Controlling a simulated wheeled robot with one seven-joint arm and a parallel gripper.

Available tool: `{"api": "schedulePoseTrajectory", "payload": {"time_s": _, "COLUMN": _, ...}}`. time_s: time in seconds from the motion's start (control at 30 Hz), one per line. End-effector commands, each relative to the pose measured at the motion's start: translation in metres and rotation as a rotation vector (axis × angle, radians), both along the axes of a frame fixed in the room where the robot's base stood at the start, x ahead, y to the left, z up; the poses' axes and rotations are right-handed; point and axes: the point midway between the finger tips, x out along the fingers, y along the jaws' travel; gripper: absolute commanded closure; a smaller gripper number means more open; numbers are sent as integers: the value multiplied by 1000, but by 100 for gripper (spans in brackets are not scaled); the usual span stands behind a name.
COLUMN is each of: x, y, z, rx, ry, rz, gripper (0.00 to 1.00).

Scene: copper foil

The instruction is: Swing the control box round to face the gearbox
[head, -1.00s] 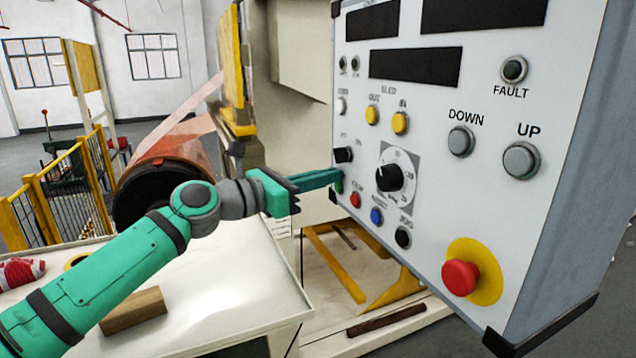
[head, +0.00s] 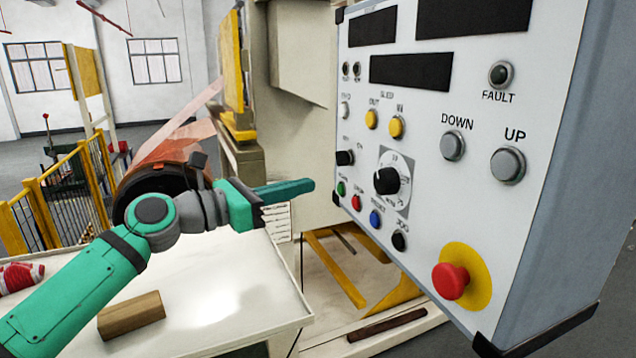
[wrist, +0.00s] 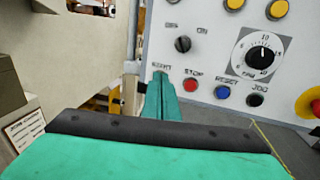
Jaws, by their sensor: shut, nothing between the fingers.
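The control box (head: 420,150) hangs at the right of the head view, a light panel with displays, buttons, a dial and a red emergency button (head: 451,281). Its front faces left and toward me, and its grey side (head: 545,190) shows. My gripper (head: 312,186) is shut and empty, just left of the panel's lower left edge, apart from it in the head view. In the wrist view the panel (wrist: 215,45) fills the right, and the shut fingers (wrist: 160,85) point toward its left edge, overlapping the start button. I cannot make out which thing is the gearbox.
A white-topped table (head: 215,305) with a wooden block (head: 131,316) and a red roll (head: 20,275) lies below my arm. A copper foil coil (head: 165,170) and yellow railing (head: 60,195) stand at left. A beige machine (head: 300,110) stands behind the box.

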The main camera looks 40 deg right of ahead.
Motion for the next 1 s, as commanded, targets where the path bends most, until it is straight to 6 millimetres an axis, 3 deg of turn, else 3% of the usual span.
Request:
{"api": "schedulePoseTrajectory", "payload": {"time_s": 0.2, "x": 2, "y": 30, "z": 0, "rx": -1, "ry": 0, "rz": 1, "gripper": 100}}
{"api": "schedulePoseTrajectory", "payload": {"time_s": 0.47, "x": 14, "y": 33, "z": 6, "rx": 16, "ry": 9, "rz": -8, "gripper": 100}}
{"api": "schedulePoseTrajectory", "payload": {"time_s": 0.57, "x": 33, "y": 26, "z": 18, "rx": 31, "ry": 20, "rz": -18, "gripper": 100}}
{"api": "schedulePoseTrajectory", "payload": {"time_s": 0.73, "x": 66, "y": 16, "z": 58, "rx": 30, "ry": 20, "rz": -34, "gripper": 100}}
{"api": "schedulePoseTrajectory", "payload": {"time_s": 0.9, "x": 81, "y": 13, "z": 92, "rx": 7, "ry": 5, "rz": -42, "gripper": 100}}
{"api": "schedulePoseTrajectory", "payload": {"time_s": 1.0, "x": 83, "y": 10, "z": 99, "rx": 1, "ry": -1, "rz": -44, "gripper": 100}}
